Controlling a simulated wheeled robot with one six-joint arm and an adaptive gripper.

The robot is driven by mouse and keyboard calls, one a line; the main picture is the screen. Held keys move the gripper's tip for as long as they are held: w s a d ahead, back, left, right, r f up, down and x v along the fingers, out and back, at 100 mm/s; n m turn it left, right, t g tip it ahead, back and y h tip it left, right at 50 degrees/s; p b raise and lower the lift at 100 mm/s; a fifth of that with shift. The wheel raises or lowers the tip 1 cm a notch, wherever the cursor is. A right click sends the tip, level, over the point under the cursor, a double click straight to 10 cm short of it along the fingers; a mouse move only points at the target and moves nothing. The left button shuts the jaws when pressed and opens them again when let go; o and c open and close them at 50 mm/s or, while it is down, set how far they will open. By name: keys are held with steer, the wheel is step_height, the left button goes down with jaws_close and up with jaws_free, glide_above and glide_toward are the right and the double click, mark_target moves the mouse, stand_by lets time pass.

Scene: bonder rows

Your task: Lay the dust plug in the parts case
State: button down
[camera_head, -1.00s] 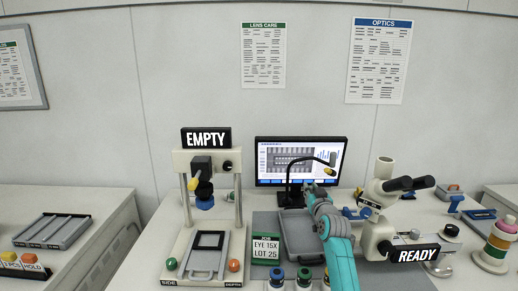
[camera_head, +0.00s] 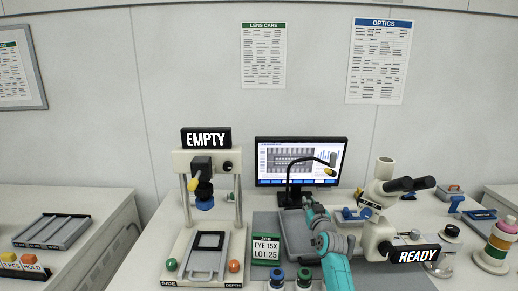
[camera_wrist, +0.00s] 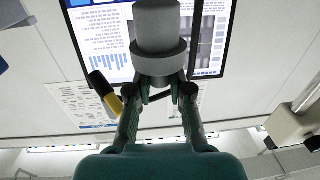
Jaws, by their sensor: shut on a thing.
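The dust plug (camera_wrist: 157,28) is a grey stepped cylinder with a wider collar, in the wrist view. My gripper (camera_wrist: 160,84) is shut on its lower end and holds it up in front of the monitor screen. In the head view my teal arm reaches over the bench mat, and its own links hide the gripper and the plug. A shallow grey tray (camera_head: 291,240), which looks like the parts case, lies on the mat just left of my arm. My arm covers its right part. I cannot see anything lying in its visible part.
A monitor (camera_head: 299,152) and a bent lamp stand behind the tray. A microscope (camera_head: 383,205) with a READY sign (camera_head: 413,254) is close on the right. A press (camera_head: 207,210) with an EMPTY sign stands left. Small bottles (camera_head: 277,279) stand in front.

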steer(key=c, duration=1)
jaws_free()
steer(key=shift+s+d, duration=0.2)
steer(key=shift+s, duration=1.7)
steer(key=shift+s+d, duration=0.15)
steer(key=shift+s, duration=1.7)
